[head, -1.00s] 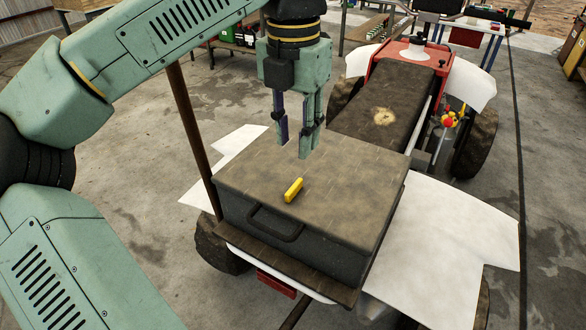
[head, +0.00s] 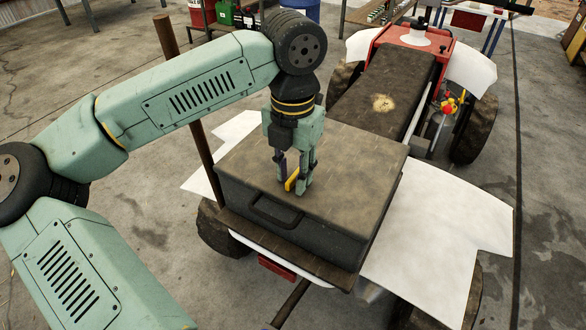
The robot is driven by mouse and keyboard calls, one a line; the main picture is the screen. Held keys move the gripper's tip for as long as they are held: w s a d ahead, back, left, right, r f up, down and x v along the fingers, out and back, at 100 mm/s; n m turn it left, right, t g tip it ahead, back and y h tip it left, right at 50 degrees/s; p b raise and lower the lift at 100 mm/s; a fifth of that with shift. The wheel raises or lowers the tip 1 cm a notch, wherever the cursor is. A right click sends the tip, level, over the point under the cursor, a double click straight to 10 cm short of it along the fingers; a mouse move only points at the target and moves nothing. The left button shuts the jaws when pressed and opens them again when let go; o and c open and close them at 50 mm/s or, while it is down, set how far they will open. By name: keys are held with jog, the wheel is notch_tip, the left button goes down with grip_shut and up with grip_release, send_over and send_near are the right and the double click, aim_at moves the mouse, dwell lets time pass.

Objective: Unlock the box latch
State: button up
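A dark grey box (head: 345,186) with a black front handle (head: 275,212) sits on the rear of a small tractor. Its lid is closed. A small yellow latch (head: 291,181) is on top, near the lid's front edge. My gripper (head: 291,187) points down at the latch, with one finger on each side of it. The fingers look parted around the latch. I cannot tell whether they touch it, as the right finger hides part of it.
The tractor's white fenders (head: 440,235) flank the box. A brown post (head: 188,105) stands close at its left. The tractor's long hood (head: 385,95) lies beyond. Shelves and containers (head: 225,14) are at the back. Concrete floor is open at left.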

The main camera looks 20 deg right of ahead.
jog(key=shift+c, duration=0.2)
grip_shut()
jog(key=shift+b, duration=0.3)
jog(key=m+b, duration=0.2)
jog(key=shift+f+m, duration=0.2)
jog(key=shift+m, duration=0.2)
jog(key=m+b, duration=0.2)
jog(key=m, duration=0.1)
jog(key=shift+w+r+m, duration=0.1)
jog(key=shift+m, duration=0.3)
jog(key=m+b, duration=0.2)
jog(key=m, duration=0.3)
jog(key=shift+w, duration=0.1)
jog(key=m+b, duration=0.1)
jog(key=m, duration=0.5)
jog(key=shift+r, duration=0.1)
jog(key=shift+m, duration=0.3)
